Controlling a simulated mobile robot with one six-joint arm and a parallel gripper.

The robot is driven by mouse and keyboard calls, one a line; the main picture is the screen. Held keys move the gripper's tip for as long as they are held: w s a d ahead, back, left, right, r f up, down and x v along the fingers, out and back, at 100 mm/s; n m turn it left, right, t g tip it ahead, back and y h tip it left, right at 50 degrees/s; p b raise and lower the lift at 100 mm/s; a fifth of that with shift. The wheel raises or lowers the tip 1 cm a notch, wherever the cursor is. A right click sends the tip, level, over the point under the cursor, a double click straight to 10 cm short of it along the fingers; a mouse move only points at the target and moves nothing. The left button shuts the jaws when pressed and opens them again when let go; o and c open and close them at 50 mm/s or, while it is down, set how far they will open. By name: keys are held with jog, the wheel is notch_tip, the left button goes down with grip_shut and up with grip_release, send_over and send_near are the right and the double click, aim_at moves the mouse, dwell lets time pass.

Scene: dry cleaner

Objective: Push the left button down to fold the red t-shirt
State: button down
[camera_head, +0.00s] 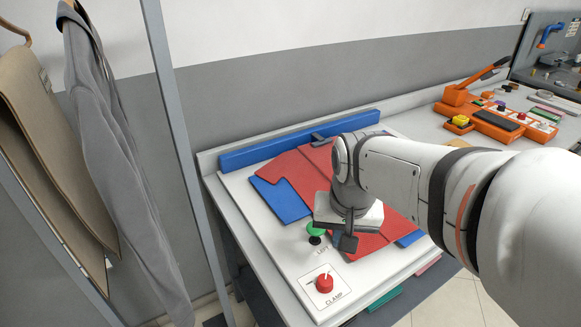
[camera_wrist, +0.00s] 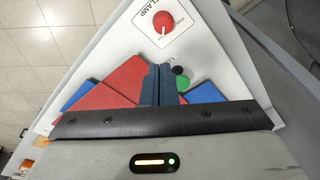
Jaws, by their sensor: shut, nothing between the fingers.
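The red t-shirt (camera_head: 300,178) lies spread on the blue folding panels (camera_head: 279,200) of the white folding board. The green left button (camera_head: 315,229) stands on a black stem at the front left of the board, its label partly covered. In the wrist view the button (camera_wrist: 183,83) is just right of my fingers. My gripper (camera_head: 348,243) is shut and empty, pointing down just right of the button; I cannot tell if they touch. In the wrist view my gripper (camera_wrist: 158,75) shows both fingers together. My arm hides the right part of the shirt.
A red clamp knob (camera_head: 325,283) sits on a plate marked CLAMP near the board's front corner. A blue bar (camera_head: 300,141) runs along the back. An orange machine (camera_head: 490,117) stands far right. Hanging garments (camera_head: 110,150) and a grey rail (camera_head: 178,125) are on the left.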

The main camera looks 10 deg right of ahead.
jog(key=w+r+m+g+p, duration=0.1)
jog(key=w+m+p, duration=0.1)
jog(key=w+m, duration=0.3)
jog(key=w+a+r+m+g+p, duration=0.1)
jog(key=w+m+p, duration=0.2)
jog(key=w, duration=0.8)
jog(key=shift+a+r+m+h, duration=0.25)
jog(key=shift+a+m+h, duration=0.05)
jog(key=shift+m, duration=0.9)
jog(key=shift+f, duration=0.1)
jog(key=f+p, duration=0.1)
jog(key=f, duration=0.8)
jog(key=f+p, duration=0.1)
jog(key=f, duration=0.3)
jog(key=shift+s+d+f+p, duration=0.15)
jog(key=shift+d+f+p, duration=0.2)
jog(key=shift+d+f, duration=0.05)
jog(key=shift+f, duration=0.1)
